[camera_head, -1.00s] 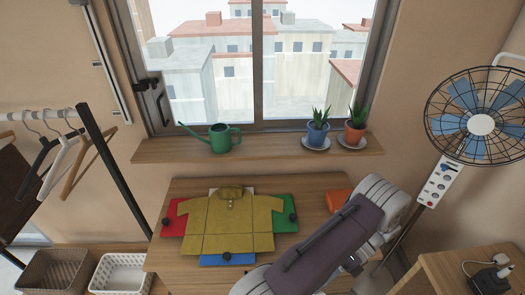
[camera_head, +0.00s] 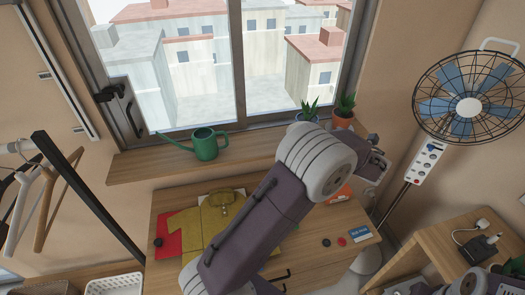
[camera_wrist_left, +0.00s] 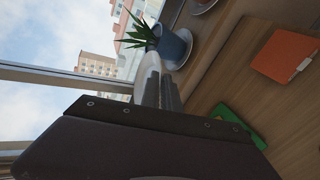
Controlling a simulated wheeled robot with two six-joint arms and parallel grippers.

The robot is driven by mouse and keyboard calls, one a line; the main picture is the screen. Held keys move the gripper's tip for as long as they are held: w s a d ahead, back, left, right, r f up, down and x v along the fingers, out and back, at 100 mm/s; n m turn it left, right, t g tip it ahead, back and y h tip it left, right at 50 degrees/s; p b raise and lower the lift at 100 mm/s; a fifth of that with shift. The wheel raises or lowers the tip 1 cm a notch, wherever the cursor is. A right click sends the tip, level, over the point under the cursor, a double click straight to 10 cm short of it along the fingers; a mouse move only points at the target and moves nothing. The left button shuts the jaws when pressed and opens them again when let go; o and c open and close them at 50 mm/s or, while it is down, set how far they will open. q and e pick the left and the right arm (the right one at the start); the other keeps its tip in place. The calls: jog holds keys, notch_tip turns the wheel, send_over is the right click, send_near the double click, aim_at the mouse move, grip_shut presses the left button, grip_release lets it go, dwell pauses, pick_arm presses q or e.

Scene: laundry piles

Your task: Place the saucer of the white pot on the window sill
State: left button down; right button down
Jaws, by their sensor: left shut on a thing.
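My left gripper (camera_wrist_left: 165,92) is shut on a thin pale thing that looks like the white saucer (camera_wrist_left: 149,68), seen nearly edge-on in the left wrist view. In that view the blue pot (camera_wrist_left: 174,46), with its spiky plant, appears just beyond the fingertips. In the head view my left arm reaches across the desk towards the right part of the wooden window sill (camera_head: 135,166). No white pot is in view.
A terracotta pot (camera_head: 342,116) stands near the sill's right end. A green watering can (camera_head: 205,146) stands farther left, with bare sill around it. The desk below holds a yellow shirt (camera_head: 185,228) and an orange book (camera_head: 338,194). A fan (camera_head: 468,107) stands at right.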

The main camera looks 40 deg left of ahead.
pick_arm(q)
jog(key=s+a+f+b, duration=0.1)
jog(key=s+a+f, duration=0.2)
jog(key=a+f, duration=0.8)
jog(key=shift+s, duration=0.35)
jog(key=c, duration=1.6)
grip_release()
